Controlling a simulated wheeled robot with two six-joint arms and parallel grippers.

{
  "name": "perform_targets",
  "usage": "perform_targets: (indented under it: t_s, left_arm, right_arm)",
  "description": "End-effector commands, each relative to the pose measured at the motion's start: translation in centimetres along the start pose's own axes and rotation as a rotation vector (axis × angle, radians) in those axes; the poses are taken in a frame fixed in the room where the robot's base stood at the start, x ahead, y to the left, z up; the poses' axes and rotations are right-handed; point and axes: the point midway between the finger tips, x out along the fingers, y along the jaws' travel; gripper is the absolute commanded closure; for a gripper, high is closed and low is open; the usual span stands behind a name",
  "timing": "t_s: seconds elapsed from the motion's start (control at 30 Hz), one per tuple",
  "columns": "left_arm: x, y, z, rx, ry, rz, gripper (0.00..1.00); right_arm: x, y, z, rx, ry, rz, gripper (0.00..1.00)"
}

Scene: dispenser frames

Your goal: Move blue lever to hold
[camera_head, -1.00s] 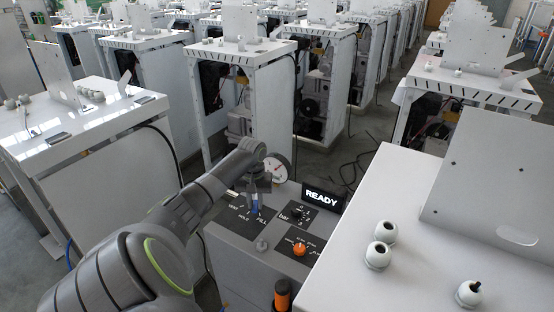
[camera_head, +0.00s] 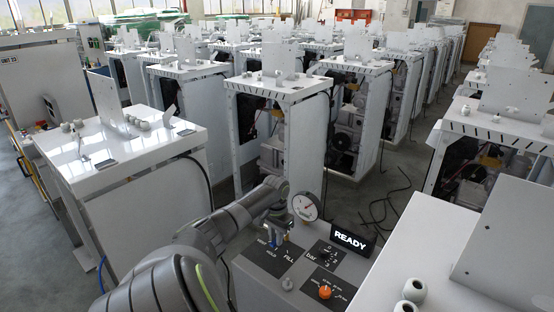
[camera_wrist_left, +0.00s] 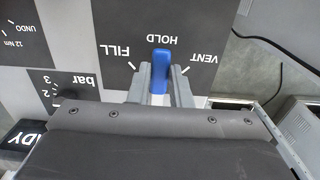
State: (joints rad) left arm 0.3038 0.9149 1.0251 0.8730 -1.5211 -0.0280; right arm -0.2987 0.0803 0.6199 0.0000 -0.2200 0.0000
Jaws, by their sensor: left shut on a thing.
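The blue lever (camera_wrist_left: 160,70) stands on the dark panel between the FILL label (camera_wrist_left: 120,51) and the VENT label (camera_wrist_left: 208,57). In the left wrist view its tip points at the HOLD label (camera_wrist_left: 165,40). My left gripper (camera_wrist_left: 160,90) is shut on the lever, with one finger on each side. In the head view my left gripper (camera_head: 277,220) reaches down to the panel and mostly hides the lever. My right gripper is not in view.
A round gauge (camera_head: 307,207) and a READY display (camera_head: 351,240) stand beside the panel. A bar selector (camera_head: 327,256) and an orange knob (camera_head: 325,291) are close to the lever. A white cabinet (camera_head: 420,255) stands at the right.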

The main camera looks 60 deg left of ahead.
Motion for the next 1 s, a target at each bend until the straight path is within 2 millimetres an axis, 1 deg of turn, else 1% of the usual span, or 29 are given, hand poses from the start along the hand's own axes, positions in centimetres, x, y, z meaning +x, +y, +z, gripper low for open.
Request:
perform_targets:
  t_s: [0.37, 0.4, 0.53, 0.57, 0.83, 0.93, 1.0]
  left_arm:
    - [-0.1, -0.1, -0.1, 0.003, 0.004, -0.002, 1.00]
    - [-0.1, -0.1, -0.1, 0.003, 0.004, -0.002, 0.78]
    - [-0.1, -0.1, -0.1, 0.003, 0.003, -0.001, 0.61]
    - [-0.1, 0.0, -0.1, 0.003, 0.003, -0.001, 0.60]
    - [-0.1, 0.0, -0.1, 0.003, 0.002, -0.001, 0.60]
    - [-0.7, -0.1, -0.1, 0.003, 0.003, -0.002, 0.60]
    - [-1.6, -0.1, -0.1, 0.004, 0.004, -0.002, 0.60]
  right_arm:
    - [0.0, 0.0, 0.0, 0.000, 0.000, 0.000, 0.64]
    - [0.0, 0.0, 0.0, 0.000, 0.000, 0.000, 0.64]
    - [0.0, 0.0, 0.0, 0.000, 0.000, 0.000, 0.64]
    - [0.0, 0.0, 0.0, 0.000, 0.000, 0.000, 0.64]
    - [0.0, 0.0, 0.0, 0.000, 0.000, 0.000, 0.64]
    - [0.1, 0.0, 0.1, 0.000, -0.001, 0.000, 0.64]
    - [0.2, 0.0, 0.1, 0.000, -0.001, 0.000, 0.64]
